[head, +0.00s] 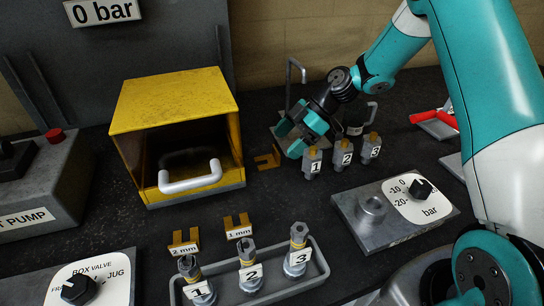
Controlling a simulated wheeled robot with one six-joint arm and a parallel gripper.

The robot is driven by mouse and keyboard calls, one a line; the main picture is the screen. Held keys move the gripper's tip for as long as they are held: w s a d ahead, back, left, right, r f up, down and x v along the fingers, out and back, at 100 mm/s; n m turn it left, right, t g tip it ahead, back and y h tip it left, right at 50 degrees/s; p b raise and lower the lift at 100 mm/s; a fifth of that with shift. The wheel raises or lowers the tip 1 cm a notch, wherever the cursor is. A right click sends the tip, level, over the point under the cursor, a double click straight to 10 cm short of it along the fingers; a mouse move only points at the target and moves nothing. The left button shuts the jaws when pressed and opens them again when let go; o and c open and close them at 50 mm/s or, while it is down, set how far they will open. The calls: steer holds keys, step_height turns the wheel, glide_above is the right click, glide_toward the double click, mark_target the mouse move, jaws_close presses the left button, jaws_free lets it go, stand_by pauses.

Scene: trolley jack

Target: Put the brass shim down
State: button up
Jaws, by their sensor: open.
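A small brass shim (266,161) with a forked shape rests on the dark bench, just right of the yellow box. My gripper (290,140) is open, its teal fingers pointing down close above and to the right of that shim. No shim is visible between the fingers; whether a finger touches the shim is unclear. Two more brass forked shims stand at the front, one labelled 2 mm (183,242) and one labelled 1 mm (238,228).
The yellow box (174,97) has an open front and a grey handle (190,178). Numbered grey fittings stand right of my gripper, others in a front tray (322,271). A -10/0/-20 bar dial block (345,212) is right; the pump (40,190) is left.

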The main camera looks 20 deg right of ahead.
mark_target(276, 149)
steer(key=p+x, duration=0.1)
steer(key=x, duration=0.3)
steer(key=shift+a+f, duration=0.1)
steer(key=shift+a, duration=0.2)
steer(key=c, duration=1.2)
steer(key=shift+o, duration=0.2)
